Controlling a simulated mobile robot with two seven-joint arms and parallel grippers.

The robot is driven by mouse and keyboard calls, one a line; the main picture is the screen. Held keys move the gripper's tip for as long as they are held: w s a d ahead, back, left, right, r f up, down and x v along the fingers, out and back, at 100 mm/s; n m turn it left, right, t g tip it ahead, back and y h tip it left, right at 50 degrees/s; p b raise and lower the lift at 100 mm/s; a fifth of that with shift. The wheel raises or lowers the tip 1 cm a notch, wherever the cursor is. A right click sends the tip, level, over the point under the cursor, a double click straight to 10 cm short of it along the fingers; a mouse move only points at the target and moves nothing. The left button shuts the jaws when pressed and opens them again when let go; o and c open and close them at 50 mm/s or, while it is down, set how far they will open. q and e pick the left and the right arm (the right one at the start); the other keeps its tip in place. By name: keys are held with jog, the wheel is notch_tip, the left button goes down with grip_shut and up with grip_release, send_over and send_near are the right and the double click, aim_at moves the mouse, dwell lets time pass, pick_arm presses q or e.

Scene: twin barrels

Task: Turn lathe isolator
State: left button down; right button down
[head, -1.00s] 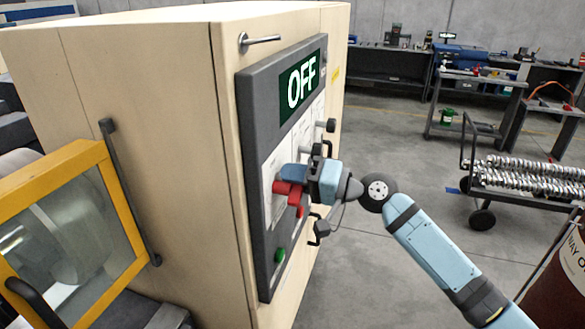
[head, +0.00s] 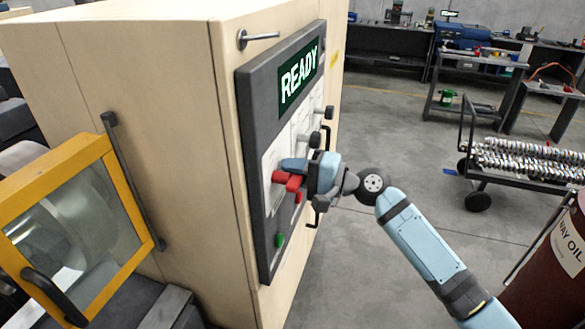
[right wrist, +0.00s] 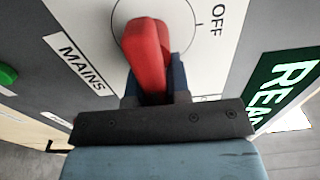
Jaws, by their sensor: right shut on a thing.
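The lathe isolator's red handle (head: 281,177) is on the grey control panel (head: 254,110) of the beige cabinet. The panel's display (head: 299,76) reads READY. My right gripper (head: 293,170) is shut on the red handle. In the right wrist view the red handle (right wrist: 148,50) sits between the dark fingers of the gripper (right wrist: 153,88), in front of a white dial plate (right wrist: 205,50). The plate shows OFF to the right of the handle, and a MAINS label lies to the left. The fingers hide part of the plate. My left gripper is not in view.
A green button (head: 280,240) is low on the panel, and dark knobs (head: 315,139) stick out beside the gripper. A yellow-framed door (head: 110,170) is at the left. A cart with metal parts (head: 520,165) and a barrel (head: 550,260) stand at the right. Open floor lies between.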

jog(key=shift+s+a+f, duration=0.1)
jog(key=shift+s+f, duration=0.1)
jog(key=shift+f, duration=0.2)
jog(key=c, duration=1.1)
grip_release()
jog(key=shift+r, duration=0.3)
jog(key=b+v, duration=0.4)
jog(key=v, duration=0.9)
jog(key=shift+s+d, duration=0.15)
jog(key=shift+d, duration=0.2)
